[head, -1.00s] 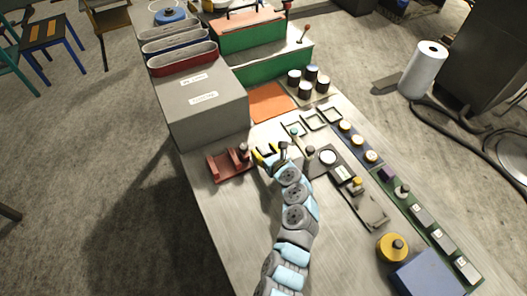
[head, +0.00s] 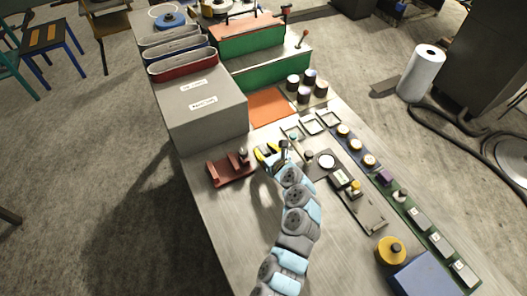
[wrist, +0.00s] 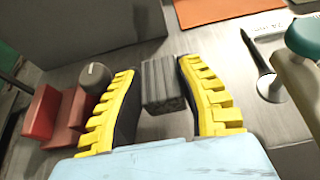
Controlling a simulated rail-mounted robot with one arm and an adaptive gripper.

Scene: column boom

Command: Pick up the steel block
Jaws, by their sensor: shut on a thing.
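The steel block (wrist: 162,82) is a small grey block with a streaked face, seen between the two yellow-toothed fingers in the wrist view. My gripper (wrist: 163,98) is shut on it. In the head view my gripper (head: 269,154) is low over the grey bench, just right of the red stand. The block cannot be made out there, as the fingers and wrist cover it. I cannot tell whether its underside touches the bench.
The red stand (head: 232,168) with a grey knob is close on the left. A large grey box (head: 205,117) stands behind. An orange mat (head: 269,106) lies beyond. Small trays and a dark fixture (head: 326,162) are close on the right. The bench's front left is clear.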

